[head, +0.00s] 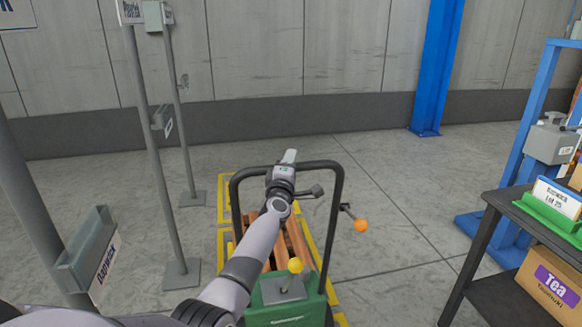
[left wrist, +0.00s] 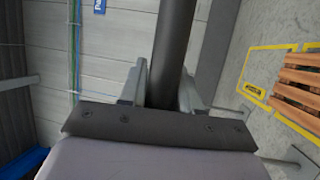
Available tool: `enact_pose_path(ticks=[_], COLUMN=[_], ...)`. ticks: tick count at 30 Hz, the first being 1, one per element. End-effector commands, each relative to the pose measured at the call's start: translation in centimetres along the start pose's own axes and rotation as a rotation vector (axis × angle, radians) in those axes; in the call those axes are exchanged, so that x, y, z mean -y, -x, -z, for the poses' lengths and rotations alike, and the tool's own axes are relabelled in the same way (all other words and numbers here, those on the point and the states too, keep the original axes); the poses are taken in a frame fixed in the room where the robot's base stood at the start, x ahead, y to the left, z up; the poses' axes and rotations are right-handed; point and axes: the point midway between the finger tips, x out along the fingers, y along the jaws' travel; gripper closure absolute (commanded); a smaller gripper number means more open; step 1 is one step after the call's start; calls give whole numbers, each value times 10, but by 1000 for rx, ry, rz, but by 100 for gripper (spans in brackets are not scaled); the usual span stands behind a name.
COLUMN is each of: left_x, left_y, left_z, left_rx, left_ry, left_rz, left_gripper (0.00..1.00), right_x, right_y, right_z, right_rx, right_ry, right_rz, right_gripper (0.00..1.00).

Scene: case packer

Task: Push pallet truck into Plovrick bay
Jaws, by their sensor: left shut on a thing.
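The pallet truck has a green body (head: 285,312) and a black hoop handle (head: 338,215) standing upright. A yellow knob (head: 295,265) sits on top of the body. My left gripper (head: 289,160) is at the top bar of the handle. In the left wrist view the dark handle bar (left wrist: 168,55) runs between the two fingers, and the gripper is shut on it. Yellow floor lines (head: 225,195) lie beyond and beside the truck, around brown wooden slats (head: 297,240). I cannot tell which bay is Plovrick; the upper sign (head: 131,11) is hard to read. My right gripper is not in view.
Grey sign posts (head: 150,150) stand close on the left, one with a labelled holder (head: 88,250). A lever with an orange knob (head: 361,226) is right of the handle. A dark shelf (head: 490,235) with a tea box (head: 550,285) stands at right. Floor between is clear.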

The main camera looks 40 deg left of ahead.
Motion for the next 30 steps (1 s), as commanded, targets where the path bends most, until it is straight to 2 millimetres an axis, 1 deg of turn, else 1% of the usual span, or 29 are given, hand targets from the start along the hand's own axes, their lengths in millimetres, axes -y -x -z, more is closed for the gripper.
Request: enact_pose_path(ticks=[1, 15, 16, 17, 18, 26, 30], left_x=[3, 4, 4, 4, 4, 2, 2], left_y=[0, -1, -1, -1, -1, -1, 4], left_z=[5, 5, 5, 5, 4, 2, 1], left_rx=[-10, -8, -8, -8, -7, -2, 0], left_ry=[-1, -2, -2, -2, -2, -1, 1], left_rz=[2, 4, 5, 5, 4, 3, 4], left_gripper=[100, 100, 65, 55, 47, 47, 47], right_x=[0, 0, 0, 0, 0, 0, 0], right_y=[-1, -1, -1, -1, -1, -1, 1], right_z=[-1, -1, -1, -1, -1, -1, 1], right_rx=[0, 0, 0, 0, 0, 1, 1], right_ry=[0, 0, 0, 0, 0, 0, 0], right_rz=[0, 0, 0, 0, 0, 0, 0], right_gripper=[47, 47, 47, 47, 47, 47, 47])
